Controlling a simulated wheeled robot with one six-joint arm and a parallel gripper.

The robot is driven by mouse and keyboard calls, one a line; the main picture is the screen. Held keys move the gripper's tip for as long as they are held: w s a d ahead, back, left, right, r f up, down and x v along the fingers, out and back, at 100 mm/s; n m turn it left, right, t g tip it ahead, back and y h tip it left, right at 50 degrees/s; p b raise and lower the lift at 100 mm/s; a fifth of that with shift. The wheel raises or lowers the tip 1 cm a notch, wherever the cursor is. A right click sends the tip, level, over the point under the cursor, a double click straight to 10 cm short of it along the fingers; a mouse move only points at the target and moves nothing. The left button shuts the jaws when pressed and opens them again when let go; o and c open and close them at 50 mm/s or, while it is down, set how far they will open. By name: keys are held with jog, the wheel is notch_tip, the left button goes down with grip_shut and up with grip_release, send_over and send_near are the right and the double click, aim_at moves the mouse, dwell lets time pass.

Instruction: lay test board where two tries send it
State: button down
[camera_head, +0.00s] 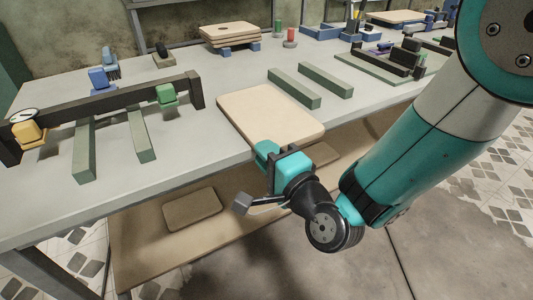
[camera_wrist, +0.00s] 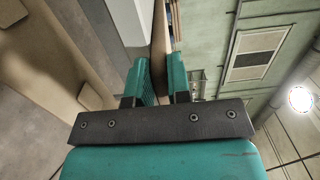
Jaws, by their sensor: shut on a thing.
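A pale tan test board (camera_head: 270,115) is at the front edge of the workbench, its near end at the edge. My gripper (camera_head: 272,155) is shut on that near end, from in front of the bench. In the wrist view the board (camera_wrist: 160,45) shows as a thin brown strip between the two teal fingers (camera_wrist: 161,80). Whether the board rests on the bench or is slightly above it, I cannot tell. Two green-grey rails (camera_head: 294,88) lie behind and right of it. Two more rails (camera_head: 84,150) lie to the left, under a dark beam (camera_head: 100,103).
A stack of boards (camera_head: 230,33) stands on blue supports at the back. A dark fixture (camera_head: 392,62) is at right. Another board (camera_head: 192,208) lies on the lower shelf. Bare bench (camera_head: 195,130) lies left of the board.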

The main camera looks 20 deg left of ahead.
jog(key=c, duration=1.1)
grip_release()
jog(key=shift+c, duration=0.2)
jog(key=shift+f, duration=0.2)
jog(key=b+v, duration=0.6)
jog(key=b, duration=0.1)
jog(key=o, duration=0.6)
jog(key=shift+c, duration=0.2)
